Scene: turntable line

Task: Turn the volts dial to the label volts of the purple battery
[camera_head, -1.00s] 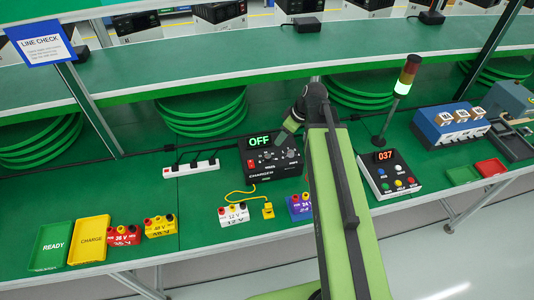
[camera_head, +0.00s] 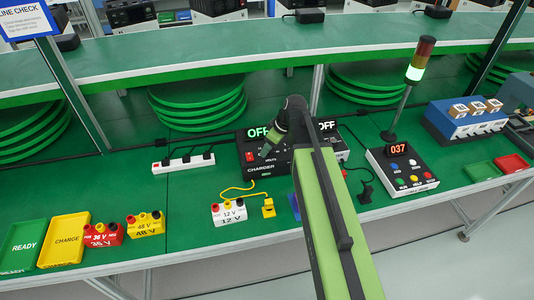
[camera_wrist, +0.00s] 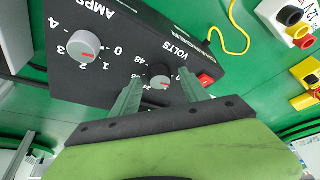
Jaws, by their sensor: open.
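The black charger (camera_head: 262,170) stands on the green table, its display (camera_head: 257,133) reading OFF. In the wrist view its panel appears upside down, with the volts dial (camera_wrist: 160,76) between my gripper's two green fingers and a small red mark on the dial. The fingers look apart from the dial; I cannot tell exact contact. My gripper (camera_wrist: 158,88) is open and hangs over the charger in the head view (camera_head: 266,153). Some dial numbers are covered by the fingers.
The amps dial (camera_wrist: 86,47) and a red switch (camera_wrist: 206,79) flank the volts dial. White (camera_head: 229,214), yellow (camera_head: 146,224) and red (camera_head: 103,235) batteries stand in front. A button box (camera_head: 402,168) stands to the right.

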